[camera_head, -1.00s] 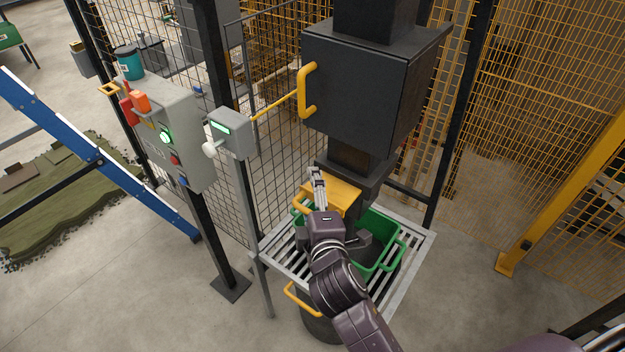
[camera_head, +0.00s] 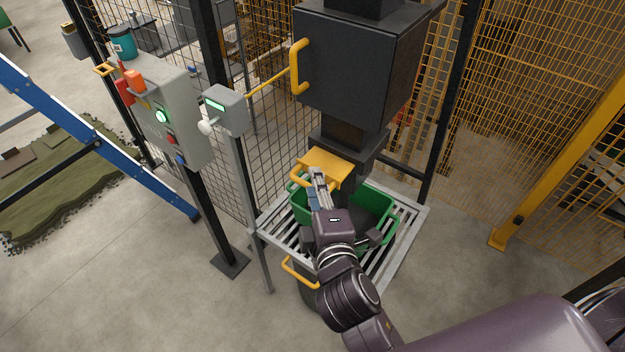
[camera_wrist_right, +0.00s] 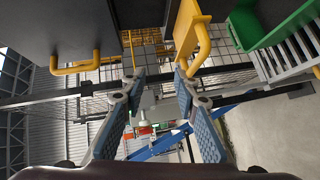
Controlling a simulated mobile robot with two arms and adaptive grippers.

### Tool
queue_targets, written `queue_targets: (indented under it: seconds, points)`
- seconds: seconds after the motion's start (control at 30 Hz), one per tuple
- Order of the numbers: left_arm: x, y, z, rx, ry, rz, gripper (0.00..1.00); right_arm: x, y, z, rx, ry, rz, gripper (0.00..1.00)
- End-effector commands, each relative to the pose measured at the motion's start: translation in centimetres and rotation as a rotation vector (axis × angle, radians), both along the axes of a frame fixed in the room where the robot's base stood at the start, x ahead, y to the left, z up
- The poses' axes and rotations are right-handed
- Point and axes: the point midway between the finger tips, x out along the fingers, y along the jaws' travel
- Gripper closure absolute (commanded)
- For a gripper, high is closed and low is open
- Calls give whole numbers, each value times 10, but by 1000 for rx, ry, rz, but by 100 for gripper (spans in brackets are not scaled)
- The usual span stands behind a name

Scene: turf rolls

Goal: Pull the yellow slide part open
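The yellow slide part (camera_head: 329,162) is a flat plate under the black box of the machine. Its looped yellow handle (camera_head: 299,177) sticks out at the front left. My right gripper (camera_head: 317,178) is just in front of the plate, close to the handle. In the right wrist view, the fingers of my right gripper (camera_wrist_right: 158,84) are spread apart with nothing between them. There the slide part (camera_wrist_right: 185,22) and its handle (camera_wrist_right: 203,45) are at top centre, the handle beside the right-hand fingertip. Whether they touch is unclear. My left gripper is not in view.
A green crate (camera_head: 378,203) sits on a slatted metal stand (camera_head: 404,219) below the slide. The black box (camera_head: 350,65) with a yellow handle hangs above. A grey control box (camera_head: 178,125) and wire mesh stand left. Open floor lies in front.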

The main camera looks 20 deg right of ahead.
Motion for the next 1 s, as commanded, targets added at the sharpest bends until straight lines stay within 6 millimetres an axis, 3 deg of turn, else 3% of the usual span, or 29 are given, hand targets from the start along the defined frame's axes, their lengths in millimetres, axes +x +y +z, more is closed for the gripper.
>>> queue_targets:
  seconds: [0.27,0.87,1.0]
  points:
    - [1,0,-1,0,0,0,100,-14,2,-1,2,5,-1,72]
    - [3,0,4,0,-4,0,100,-15,2,-2,4,8,0,72]
    - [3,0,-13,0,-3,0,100,-14,3,-16,5,0,0,72]
